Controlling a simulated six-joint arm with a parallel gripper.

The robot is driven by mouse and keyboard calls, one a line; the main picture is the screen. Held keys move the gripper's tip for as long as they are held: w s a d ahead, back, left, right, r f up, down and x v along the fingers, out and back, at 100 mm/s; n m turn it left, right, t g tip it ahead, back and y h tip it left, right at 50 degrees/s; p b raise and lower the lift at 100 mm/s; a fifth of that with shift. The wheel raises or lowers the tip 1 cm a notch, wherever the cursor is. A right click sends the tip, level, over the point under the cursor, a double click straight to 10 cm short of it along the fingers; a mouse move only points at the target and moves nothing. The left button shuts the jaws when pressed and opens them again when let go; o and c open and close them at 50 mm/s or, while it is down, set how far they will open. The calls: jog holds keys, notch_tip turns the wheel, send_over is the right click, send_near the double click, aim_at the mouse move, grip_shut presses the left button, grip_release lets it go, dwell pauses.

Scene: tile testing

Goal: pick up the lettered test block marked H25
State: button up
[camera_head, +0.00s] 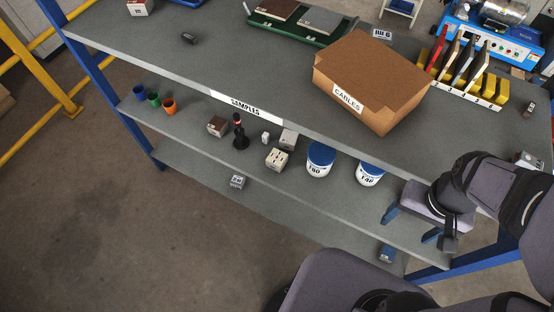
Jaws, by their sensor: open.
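I cannot read H25 on any block for certain. A small grey block (238,181) with dark characters on its face sits at the lower shelf's front edge. A pale block with dark marks (277,158), another pale block (289,138) and a brown-and-white block (217,126) stand on the shelf under the worktop. A blue-grey block (387,253) lies at the lower shelf's right end. My gripper (448,236) is at the right by the rack's right end, apart from all these blocks; it is open and empty, its fingertips small and dark.
White tubs with blue lids (320,160) stand right of the pale blocks. A dark bottle-like object (240,133) stands left of them; several coloured cups (154,100) are farther left. The worktop (240,65) above holds a cardboard box marked CABLES (370,75).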

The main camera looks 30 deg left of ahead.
jog(key=s+a+r+n+g+h+p, duration=0.3)
jog(key=a+r+g+h+p, duration=0.35)
jog(key=a+r, duration=0.25)
jog(key=n+t+b, duration=2.2)
jog(key=n+b, duration=0.1)
jog(key=b, duration=0.9)
send_near(273, 164)
jog(key=w+d+r, duration=0.2)
jog(key=d, duration=0.5)
jog(key=w+d+r, duration=0.2)
jog(key=d, duration=0.5)
jog(key=a+f+n+y, duration=0.1)
jog(key=a+n+y, duration=0.1)
jog(key=a+n, duration=0.1)
jog(key=s+a+f+n+t+y+b, duration=0.1)
jog(key=a+f+n+y, duration=0.1)
jog(key=a+n, duration=0.1)
jog(key=s+a+f+n+t+y, duration=0.1)
jog(key=a+f+n+y, duration=0.1)
jog(key=a+n, duration=0.1)
jog(key=shift+a+f+n+t, duration=0.1)
jog(key=shift+a+n+t, duration=0.25)
jog(key=shift+a, duration=0.5)
jog(key=shift+w+d, duration=0.15)
jog(key=shift+w, duration=3.6)
